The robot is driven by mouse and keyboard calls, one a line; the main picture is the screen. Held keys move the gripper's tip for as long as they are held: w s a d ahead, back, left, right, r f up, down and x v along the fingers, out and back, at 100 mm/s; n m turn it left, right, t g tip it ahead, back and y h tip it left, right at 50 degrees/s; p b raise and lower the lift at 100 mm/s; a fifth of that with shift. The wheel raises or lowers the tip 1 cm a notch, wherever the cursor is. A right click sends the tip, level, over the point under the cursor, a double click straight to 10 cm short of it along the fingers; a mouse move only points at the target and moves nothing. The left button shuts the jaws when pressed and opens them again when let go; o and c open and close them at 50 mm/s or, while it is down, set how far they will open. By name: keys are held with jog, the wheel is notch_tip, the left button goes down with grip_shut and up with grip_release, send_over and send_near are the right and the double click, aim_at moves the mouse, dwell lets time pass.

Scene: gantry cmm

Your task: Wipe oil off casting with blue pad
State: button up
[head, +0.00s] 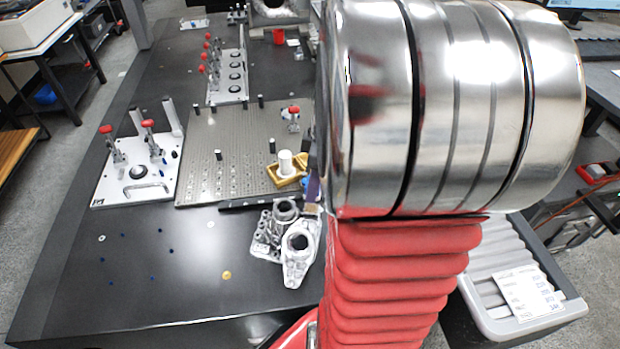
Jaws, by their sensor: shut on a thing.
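A silver casting (298,243) with a round bore lies on the black table, left of my arm. A second silver metal part with a round collar (285,209) is right behind it, touching or overlapping. My large polished wrist and red bellows fill the right half of the head view and hide most of my gripper (313,172). Only a sliver of it shows at the wrist's left edge, behind the castings. A small dark blue-violet patch (313,188) there looks like the blue pad, held in the gripper. Its contact with the casting is hidden. No oil can be made out.
A grey perforated plate (235,135) with black posts stands behind the castings, with a yellow tray (277,176) at its right. A white fixture (135,180) with red-knobbed clamps is at left. The table's front left is mostly clear.

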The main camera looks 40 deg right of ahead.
jog(key=shift+f, duration=0.65)
jog(key=shift+w+a, duration=0.1)
jog(key=shift+w, duration=0.1)
jog(key=w+a+f+m, duration=0.2)
jog(key=w+a+m, duration=0.1)
jog(key=w+a, duration=0.8)
jog(key=w+a+f+m+h, duration=0.1)
jog(key=w+a+m, duration=0.3)
jog(key=w+a, duration=0.7)
jog(key=shift+w+a+f, duration=0.35)
jog(key=shift+a+f, duration=0.1)
jog(key=shift+a, duration=0.7)
jog(key=shift+s, duration=0.15)
